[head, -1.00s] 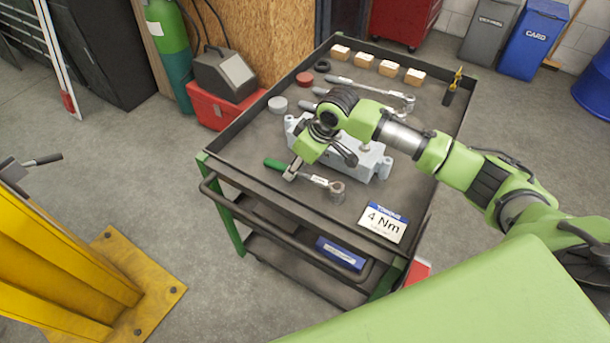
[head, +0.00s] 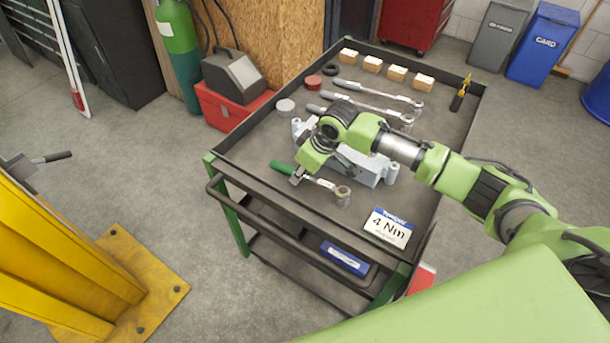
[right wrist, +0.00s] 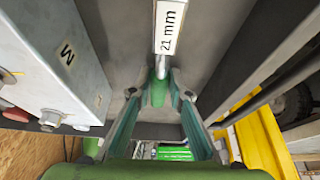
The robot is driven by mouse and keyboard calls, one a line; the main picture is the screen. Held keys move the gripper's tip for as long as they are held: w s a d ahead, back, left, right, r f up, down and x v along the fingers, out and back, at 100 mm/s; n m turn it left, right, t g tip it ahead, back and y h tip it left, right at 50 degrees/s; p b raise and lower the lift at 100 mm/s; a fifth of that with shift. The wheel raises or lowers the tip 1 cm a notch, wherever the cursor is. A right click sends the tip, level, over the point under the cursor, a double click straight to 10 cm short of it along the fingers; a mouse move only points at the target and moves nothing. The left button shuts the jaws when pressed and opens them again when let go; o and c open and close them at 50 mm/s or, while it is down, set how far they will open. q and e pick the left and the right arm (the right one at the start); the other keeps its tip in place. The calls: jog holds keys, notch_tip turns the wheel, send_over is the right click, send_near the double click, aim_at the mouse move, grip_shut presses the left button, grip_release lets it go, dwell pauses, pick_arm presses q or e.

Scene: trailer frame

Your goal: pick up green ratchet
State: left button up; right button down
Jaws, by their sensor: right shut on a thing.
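The green-handled ratchet (head: 323,184) lies on the cart's top tray (head: 255,172) near its front edge, green handle to the left and metal head to the right. My right gripper (head: 296,179) reaches down over the handle and is shut on it. In the right wrist view the fingers (right wrist: 160,92) close on the green handle (right wrist: 158,90), and a "21 mm" label (right wrist: 169,28) shows on the shaft beyond. The ratchet appears still at tray level. My left gripper is not in view.
A grey metal box (head: 365,165) stands right behind the ratchet. Other wrenches (head: 375,95), wooden blocks (head: 397,73) and a screwdriver (head: 461,92) lie farther back. The tray has a raised rim.

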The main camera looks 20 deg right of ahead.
jog(key=shift+w+r, duration=0.1)
jog(key=shift+r, duration=0.45)
notch_tip(320, 180, up, 2)
jog(key=shift+r+b, duration=0.25)
jog(key=shift+b, duration=0.1)
jog(key=s+d+r, duration=0.1)
jog(key=s+r, duration=0.3)
jog(key=s, duration=0.3)
jog(key=s+d+r+b, duration=0.1)
jog(key=s+d+r, duration=0.1)
jog(key=s+r, duration=0.3)
jog(key=shift+s+r, duration=0.2)
jog(key=shift+s, duration=0.7)
jog(key=shift+d, duration=0.1)
